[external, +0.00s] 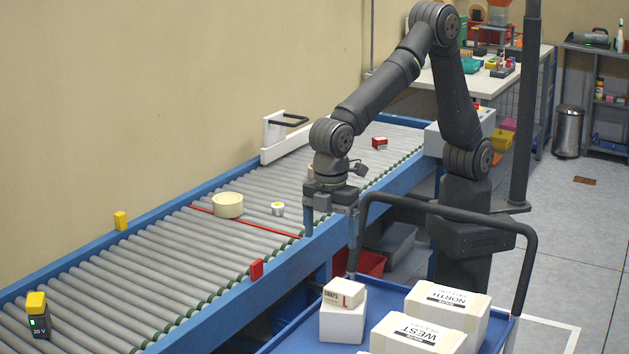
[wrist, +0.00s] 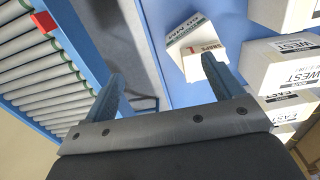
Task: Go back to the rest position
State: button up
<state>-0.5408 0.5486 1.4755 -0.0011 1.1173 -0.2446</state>
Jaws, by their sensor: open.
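My gripper (external: 331,222) is over the near edge of the roller conveyor (external: 150,262), beside the cart. In the wrist view my gripper (wrist: 160,75) has its two fingers spread with nothing between them. The blue cart tray (external: 300,335) stands in front of it. On the tray, a small box marked SNAPS (external: 344,292) lies on top of a white box (external: 342,324), apart from my fingers. The small box also shows in the wrist view (wrist: 203,51), close to the right finger.
A box marked NORTH (external: 447,305) and one marked WEST (external: 418,335) stand on the tray. The cart's dark handle (external: 440,204) rises near my arm. A cream roll (external: 228,205), a small round item (external: 278,209) and a red box (external: 379,143) lie on the conveyor. A dark post (external: 524,110) stands behind.

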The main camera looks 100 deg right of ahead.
jog(key=w+d+f+m, duration=0.1)
jog(key=w+d+m, duration=0.15)
jog(key=d, duration=1.15)
jog(key=w+d+f+m, duration=0.1)
jog(key=w+d+m, duration=0.15)
jog(key=d, duration=1.05)
jog(key=s+d+f+m, duration=0.2)
jog(key=s+d, duration=0.1)
jog(key=d, duration=0.9)
jog(key=s+d+f+m, duration=0.2)
jog(key=s+d+m, duration=0.1)
jog(key=d, duration=1)
jog(key=shift+f, duration=0.2)
